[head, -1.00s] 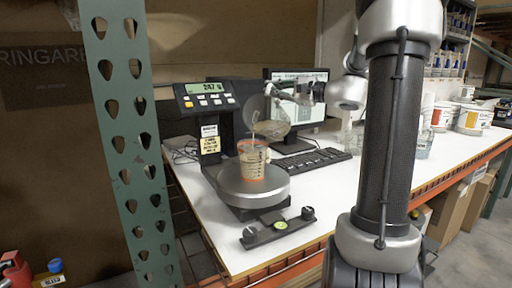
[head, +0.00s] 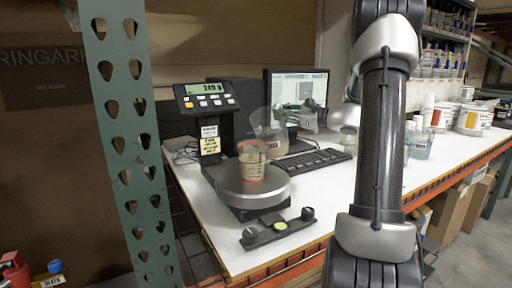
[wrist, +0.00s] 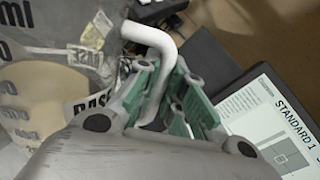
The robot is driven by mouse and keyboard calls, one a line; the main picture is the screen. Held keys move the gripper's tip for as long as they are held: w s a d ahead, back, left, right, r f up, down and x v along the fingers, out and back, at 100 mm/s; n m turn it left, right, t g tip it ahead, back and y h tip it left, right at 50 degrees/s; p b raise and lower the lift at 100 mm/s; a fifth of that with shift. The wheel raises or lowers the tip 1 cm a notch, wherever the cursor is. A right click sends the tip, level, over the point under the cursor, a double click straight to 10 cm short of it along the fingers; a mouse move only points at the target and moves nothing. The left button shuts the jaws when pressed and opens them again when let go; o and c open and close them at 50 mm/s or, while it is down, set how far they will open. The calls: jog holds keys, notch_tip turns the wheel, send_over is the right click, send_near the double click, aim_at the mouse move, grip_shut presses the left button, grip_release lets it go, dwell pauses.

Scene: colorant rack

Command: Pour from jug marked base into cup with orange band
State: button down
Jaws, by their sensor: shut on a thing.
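The clear jug (head: 270,128) is above and just behind the scale in the head view, now close to upright. In the wrist view the jug (wrist: 50,90) fills the left side, with pale liquid inside and a label partly reading "BAS". My gripper (wrist: 165,105) is shut on the jug's white handle. It also shows in the head view (head: 294,118). The cup with orange band (head: 252,160) stands upright on the round scale plate (head: 270,190) and holds beige liquid. No stream shows between jug and cup.
The scale display (head: 207,87) reads about 249. A monitor (head: 300,90) and keyboard (head: 312,160) stand behind and right. Clear containers (head: 418,140) and paint cans (head: 473,120) are farther right. A green perforated post (head: 125,130) stands at left.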

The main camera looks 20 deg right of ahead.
jog(key=shift+w+d+f+m+b, duration=0.7)
jog(key=shift+w+d+f+m, duration=0.7)
jog(key=shift+f+m, duration=1.25)
jog(key=shift+s+d+r, duration=0.1)
jog(key=shift+s+r, duration=0.05)
jog(key=shift+r, duration=1.05)
jog(key=shift+s+d+r, duration=0.1)
jog(key=shift+r, duration=1.1)
